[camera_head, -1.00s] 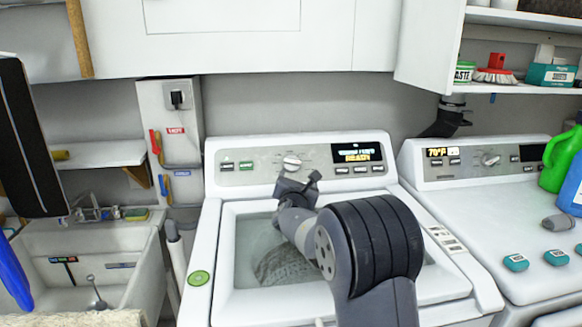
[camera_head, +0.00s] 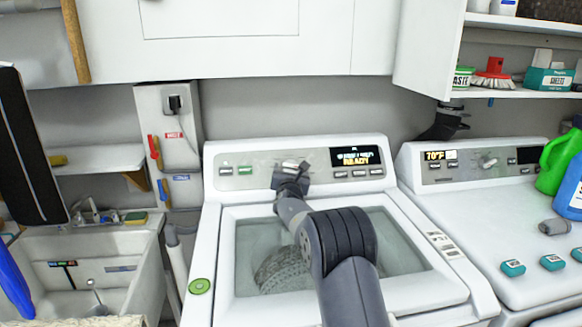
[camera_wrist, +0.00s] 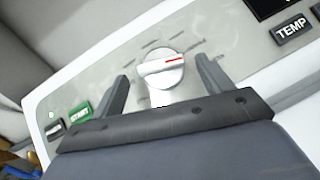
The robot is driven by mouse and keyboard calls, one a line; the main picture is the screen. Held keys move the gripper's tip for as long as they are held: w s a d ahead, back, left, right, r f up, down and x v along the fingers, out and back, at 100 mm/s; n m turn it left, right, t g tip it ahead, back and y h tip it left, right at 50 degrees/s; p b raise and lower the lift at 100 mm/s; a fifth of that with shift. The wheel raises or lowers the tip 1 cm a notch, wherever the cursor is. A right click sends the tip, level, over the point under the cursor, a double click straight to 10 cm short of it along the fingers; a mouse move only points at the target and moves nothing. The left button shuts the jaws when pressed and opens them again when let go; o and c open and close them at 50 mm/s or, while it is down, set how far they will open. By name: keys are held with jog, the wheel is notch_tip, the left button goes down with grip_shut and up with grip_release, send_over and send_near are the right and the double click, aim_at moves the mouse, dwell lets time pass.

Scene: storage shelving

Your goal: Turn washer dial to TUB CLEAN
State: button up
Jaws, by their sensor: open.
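The washer dial (camera_wrist: 162,69) is a round white knob with a raised grip bar and a red mark, on the grey panel of the washer (camera_head: 224,217). In the wrist view my gripper (camera_wrist: 160,75) is open, with one finger to each side of the dial and clear space between. The dial sits just beyond the fingertips, and I see no contact. In the head view my gripper (camera_head: 291,170) covers most of the dial (camera_head: 292,163). The lit display (camera_head: 355,156) is right of it; its text is too blurred to read.
A green START button (camera_wrist: 79,113) and a TEMP button (camera_wrist: 292,30) flank the dial. A second machine (camera_head: 450,200) with bottles on top stands at the right, and a sink (camera_head: 88,270) at the left. White cabinets (camera_head: 240,45) hang above.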

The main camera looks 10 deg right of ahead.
jog(key=shift+w+d, duration=0.2)
jog(key=shift+w, duration=0.55)
jog(key=shift+c, duration=0.3)
jog(key=c, duration=0.9)
jog(key=shift+r+p, duration=0.1)
jog(key=shift+p, duration=0.35)
